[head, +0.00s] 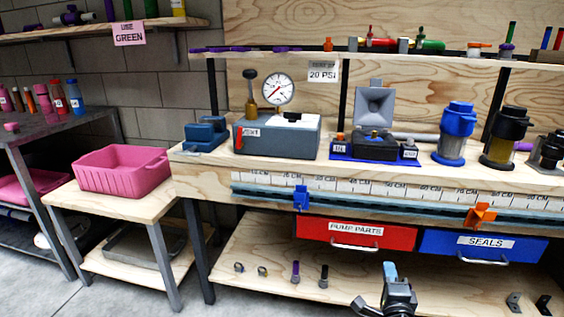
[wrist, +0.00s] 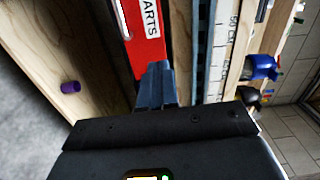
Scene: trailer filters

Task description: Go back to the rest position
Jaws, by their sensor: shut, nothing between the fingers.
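My gripper (head: 390,272) shows at the bottom of the head view, in front of the lower shelf and below the drawers. Its blue-grey fingers (wrist: 157,84) are together in the wrist view, with nothing held between them. In the wrist view the fingers overlap the edge of the red drawer's front; I cannot tell if they touch it. The task names no other object.
A workbench (head: 212,172) carries a gauge unit (head: 277,137) and blue and black filters. Below hang a red drawer (head: 356,233) and a blue drawer (head: 483,247), both shut. A pink bin (head: 123,170) stands on a low table at left. Small parts lie on the lower shelf (head: 235,250).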

